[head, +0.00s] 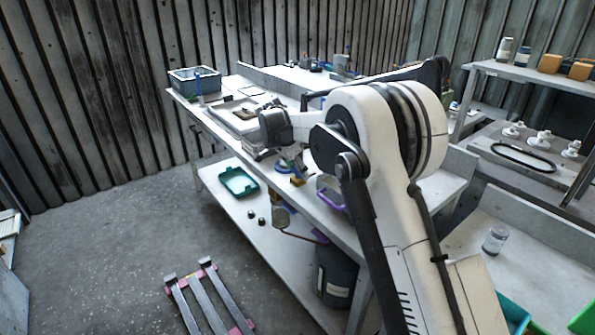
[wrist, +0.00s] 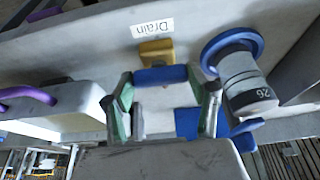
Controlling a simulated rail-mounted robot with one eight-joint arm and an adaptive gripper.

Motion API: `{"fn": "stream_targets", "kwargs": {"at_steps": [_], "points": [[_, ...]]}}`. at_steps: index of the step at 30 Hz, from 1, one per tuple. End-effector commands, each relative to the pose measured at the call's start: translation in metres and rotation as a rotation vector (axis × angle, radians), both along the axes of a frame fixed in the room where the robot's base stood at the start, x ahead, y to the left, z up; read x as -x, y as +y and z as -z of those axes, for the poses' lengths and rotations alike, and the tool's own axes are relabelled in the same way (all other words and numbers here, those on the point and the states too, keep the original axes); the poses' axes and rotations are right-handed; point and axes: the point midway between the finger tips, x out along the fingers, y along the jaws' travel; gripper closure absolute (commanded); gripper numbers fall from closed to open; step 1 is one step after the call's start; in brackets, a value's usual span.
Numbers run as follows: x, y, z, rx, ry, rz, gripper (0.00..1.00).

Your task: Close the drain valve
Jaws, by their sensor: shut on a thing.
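The drain valve shows in the wrist view under a white label reading "Drain" (wrist: 152,28), which appears upside down. Its body is yellow (wrist: 157,47) and its handle (wrist: 161,75) is a short blue bar. My gripper (wrist: 167,88) has its two green-and-grey fingers on either side of the blue handle, shut on it at its ends. In the head view my gripper (head: 286,161) is low at the front side of the bench, by a small yellow part (head: 297,181). My arm hides part of the bench there, and the valve's handle angle is hard to tell.
Beside the valve, to the right in the wrist view, is a grey cylinder with a blue ring (wrist: 240,70). A purple handle (wrist: 28,97) is at the left. A teal tray (head: 238,181) and a dark bucket (head: 335,280) are below the bench top (head: 219,119). The floor at left is mostly clear.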

Motion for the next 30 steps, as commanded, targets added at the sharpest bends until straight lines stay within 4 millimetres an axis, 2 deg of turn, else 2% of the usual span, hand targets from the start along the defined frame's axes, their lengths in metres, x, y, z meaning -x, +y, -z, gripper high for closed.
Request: {"fn": "stream_targets", "kwargs": {"at_steps": [13, 14, 17, 18, 26, 30], "points": [[0.000, 0.000, 0.000, 0.000, 0.000, 0.009, 0.73], [0.000, 0.000, 0.000, 0.000, 0.000, 0.009, 0.43], [0.000, 0.000, 0.000, 0.000, 0.000, 0.009, 0.30], [0.000, 0.000, 0.000, 0.000, 0.000, 0.009, 0.27], [0.000, 0.000, -0.001, 0.000, 0.000, 0.008, 0.27], [0.003, 0.004, -0.011, 0.000, 0.000, 0.007, 0.27]]}}
